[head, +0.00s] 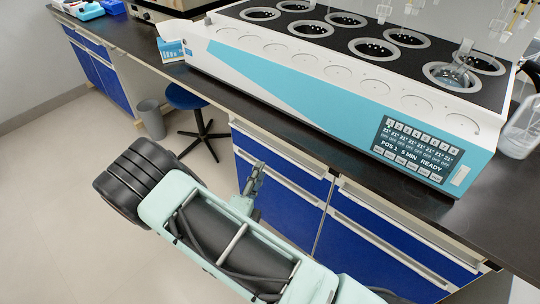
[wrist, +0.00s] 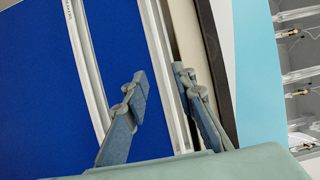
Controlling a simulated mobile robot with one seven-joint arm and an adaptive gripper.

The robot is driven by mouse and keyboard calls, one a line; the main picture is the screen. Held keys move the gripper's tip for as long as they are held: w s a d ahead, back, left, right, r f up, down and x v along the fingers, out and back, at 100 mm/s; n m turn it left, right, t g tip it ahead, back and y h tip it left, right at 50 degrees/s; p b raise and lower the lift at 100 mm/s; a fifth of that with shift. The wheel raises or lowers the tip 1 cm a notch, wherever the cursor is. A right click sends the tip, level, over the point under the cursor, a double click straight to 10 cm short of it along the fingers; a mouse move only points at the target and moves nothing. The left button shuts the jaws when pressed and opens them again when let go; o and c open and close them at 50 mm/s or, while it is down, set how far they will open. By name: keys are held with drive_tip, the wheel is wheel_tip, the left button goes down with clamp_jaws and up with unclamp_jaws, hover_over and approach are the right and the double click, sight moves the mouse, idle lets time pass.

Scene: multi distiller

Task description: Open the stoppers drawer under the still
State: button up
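The still (head: 330,75) is a long white and light-blue unit on the dark bench, with a display reading READY. Under it are blue drawers with pale handle rails. The upper left drawer (head: 305,173) looks shut. In the wrist view its blue front (wrist: 122,40) lies beside its pale top rail (wrist: 158,45). My gripper (head: 257,168) is at the upper left drawer. In the wrist view my gripper (wrist: 160,82) is open, fingers on either side of the top rail; contact is unclear.
The bench edge (wrist: 212,75) runs close beside my right finger in the wrist view. A blue stool (head: 186,97) and grey bin (head: 151,118) stand at the left. Glassware rises above the still. The floor at left is clear.

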sight(270, 149)
drive_tip(key=b+x, duration=0.1)
drive_tip(key=x, duration=0.8)
drive_tip(key=shift+w+d, duration=0.25)
drive_tip(key=shift+w, duration=0.1)
clamp_jaws()
